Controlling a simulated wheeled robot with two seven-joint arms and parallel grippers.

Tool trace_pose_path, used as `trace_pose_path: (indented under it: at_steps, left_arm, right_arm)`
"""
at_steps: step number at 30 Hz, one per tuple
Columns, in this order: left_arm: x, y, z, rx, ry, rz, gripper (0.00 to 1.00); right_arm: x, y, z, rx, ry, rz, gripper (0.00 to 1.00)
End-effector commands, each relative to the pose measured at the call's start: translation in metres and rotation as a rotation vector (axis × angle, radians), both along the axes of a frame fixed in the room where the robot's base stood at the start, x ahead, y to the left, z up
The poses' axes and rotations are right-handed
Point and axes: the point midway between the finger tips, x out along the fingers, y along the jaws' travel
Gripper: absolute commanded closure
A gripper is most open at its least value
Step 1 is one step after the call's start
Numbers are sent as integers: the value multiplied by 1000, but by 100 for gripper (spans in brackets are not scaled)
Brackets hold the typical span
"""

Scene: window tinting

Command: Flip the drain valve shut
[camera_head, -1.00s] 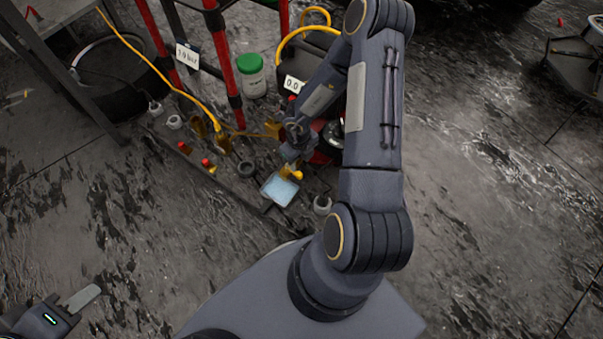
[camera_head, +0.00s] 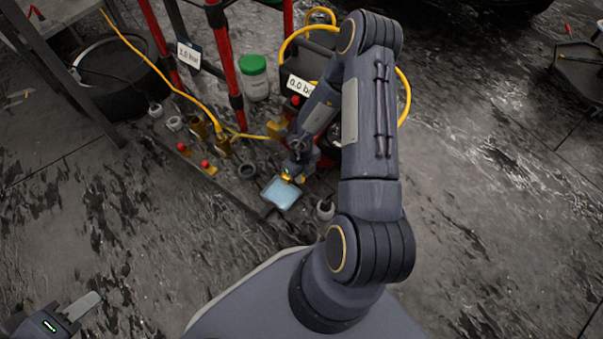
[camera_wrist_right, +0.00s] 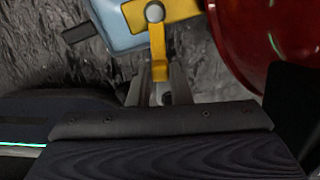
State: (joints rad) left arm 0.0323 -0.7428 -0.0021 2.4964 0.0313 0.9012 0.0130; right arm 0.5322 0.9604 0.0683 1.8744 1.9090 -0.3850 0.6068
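The drain valve is a small brass-yellow fitting (camera_head: 288,176) low beside the red tank. In the right wrist view its yellow lever (camera_wrist_right: 157,45) hangs down from a round grey pivot and points toward my gripper. My right gripper (camera_wrist_right: 160,72) has its two fingers on either side of the lever's free end, with hardly any gap, so it looks shut on it. In the head view my arm partly hides this spot. A light blue tray (camera_head: 281,194) lies under the valve. My left gripper (camera_head: 78,308) is at the lower left, away from everything, only partly shown.
The red tank (camera_wrist_right: 270,35) is close on the right of my right gripper. Open floor (camera_head: 110,215) lies at left.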

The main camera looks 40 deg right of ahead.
Motion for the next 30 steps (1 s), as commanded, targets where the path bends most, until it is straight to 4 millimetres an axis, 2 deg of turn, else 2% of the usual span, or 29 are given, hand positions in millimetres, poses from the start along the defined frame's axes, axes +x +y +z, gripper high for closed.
trace_pose_path:
  at_steps: [1,3,8,15,18,30]
  left_arm:
    - [0,0,0,0,0,0,64]
    - [0,0,0,0,0,0,64]
    - [0,0,5,0,0,0,64]
    - [0,0,46,0,0,0,64]
    - [0,0,55,0,0,0,64]
    - [0,0,56,0,0,0,64]
  right_arm:
    - [0,0,0,0,0,0,90]
    - [0,0,0,0,0,0,99]
    - [0,-1,2,1,1,9,100]
    - [1,-8,8,2,1,139,100]
    - [2,-10,5,2,0,191,100]
    - [3,-13,0,-1,-1,228,100]
